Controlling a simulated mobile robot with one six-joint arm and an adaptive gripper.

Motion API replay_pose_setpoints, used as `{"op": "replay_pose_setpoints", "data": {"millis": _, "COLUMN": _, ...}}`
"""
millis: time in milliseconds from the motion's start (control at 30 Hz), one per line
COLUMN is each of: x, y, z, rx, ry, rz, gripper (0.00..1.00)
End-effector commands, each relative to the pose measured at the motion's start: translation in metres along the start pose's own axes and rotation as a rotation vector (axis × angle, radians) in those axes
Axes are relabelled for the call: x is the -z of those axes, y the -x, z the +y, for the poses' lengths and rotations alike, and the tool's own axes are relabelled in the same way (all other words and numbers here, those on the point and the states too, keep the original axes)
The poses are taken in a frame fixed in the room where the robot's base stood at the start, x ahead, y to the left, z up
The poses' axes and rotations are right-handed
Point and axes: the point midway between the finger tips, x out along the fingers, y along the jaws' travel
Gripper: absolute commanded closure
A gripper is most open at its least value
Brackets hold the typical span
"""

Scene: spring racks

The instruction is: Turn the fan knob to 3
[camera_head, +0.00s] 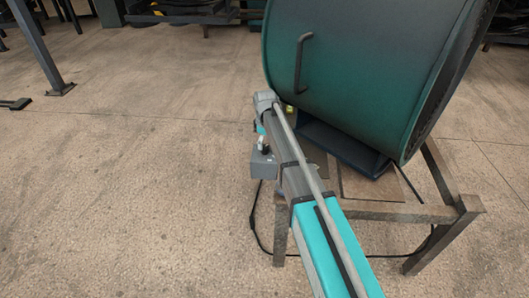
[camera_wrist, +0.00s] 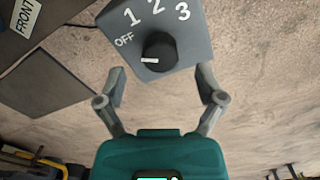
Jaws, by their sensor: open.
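The fan's grey control box (camera_wrist: 180,25) shows at the top of the wrist view, tilted, with white labels OFF, 1, 2 and 3. Its round black knob (camera_wrist: 160,50) has a white mark on its left side, roughly by OFF rather than 3. My gripper (camera_wrist: 160,83) is open, its two fingers spread apart below the knob in the picture and holding nothing. The large green fan (camera_head: 365,75) stands at the top right of the head view.
The fan rests on a wooden stand (camera_head: 395,211) with legs. A black cable (camera_head: 256,225) runs over the floor. A small grey box (camera_head: 263,164) shows beside my arm. Metal rack posts (camera_head: 38,48) stand at the far left. The concrete floor (camera_head: 120,180) on the left is clear.

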Motion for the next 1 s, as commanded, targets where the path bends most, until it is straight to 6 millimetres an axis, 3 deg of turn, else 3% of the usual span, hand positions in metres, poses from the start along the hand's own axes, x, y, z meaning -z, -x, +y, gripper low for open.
{"op": "replay_pose_setpoints", "data": {"millis": 100, "x": 0.000, "y": -0.013, "z": 0.000, "rx": 0.000, "ry": 0.000, "rz": 0.000, "gripper": 0.12}}
{"op": "replay_pose_setpoints", "data": {"millis": 400, "x": 0.001, "y": -0.030, "z": -0.001, "rx": 0.000, "ry": 0.001, "rz": 0.000, "gripper": 0.12}}
{"op": "replay_pose_setpoints", "data": {"millis": 900, "x": 0.001, "y": -0.033, "z": -0.001, "rx": 0.000, "ry": 0.002, "rz": 0.000, "gripper": 0.12}}
{"op": "replay_pose_setpoints", "data": {"millis": 1000, "x": 0.001, "y": -0.033, "z": -0.001, "rx": 0.000, "ry": 0.002, "rz": 0.000, "gripper": 0.29}}
